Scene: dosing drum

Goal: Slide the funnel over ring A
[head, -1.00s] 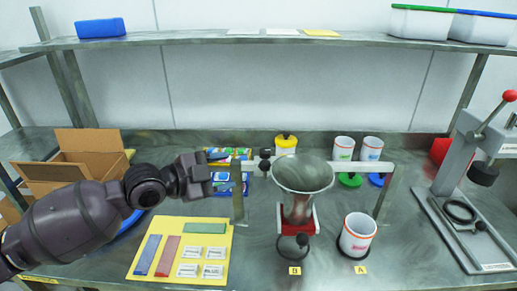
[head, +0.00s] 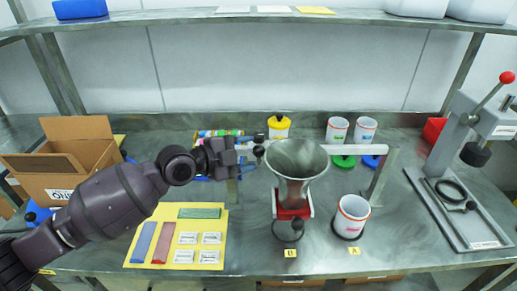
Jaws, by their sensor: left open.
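The steel funnel (head: 297,160) hangs on a pale rail (head: 350,150) and stands over the place marked B (head: 290,253), above a red-and-white base (head: 293,211). A black knob (head: 258,151) shows left of the funnel at rail height. The white cup (head: 351,214) with a red-orange band stands to the right, in the dark ring A, behind the yellow A label (head: 354,251). My left gripper (head: 236,156) is open and empty, just left of the knob; I cannot tell if they touch. My right gripper is not in view.
A yellow mat (head: 180,236) with colored strips and packets lies front left. An open cardboard box (head: 62,165) stands at the left. White cups (head: 337,130) and a yellow-lidded jar (head: 279,126) stand behind the rail. A lever press (head: 460,160) stands at the right.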

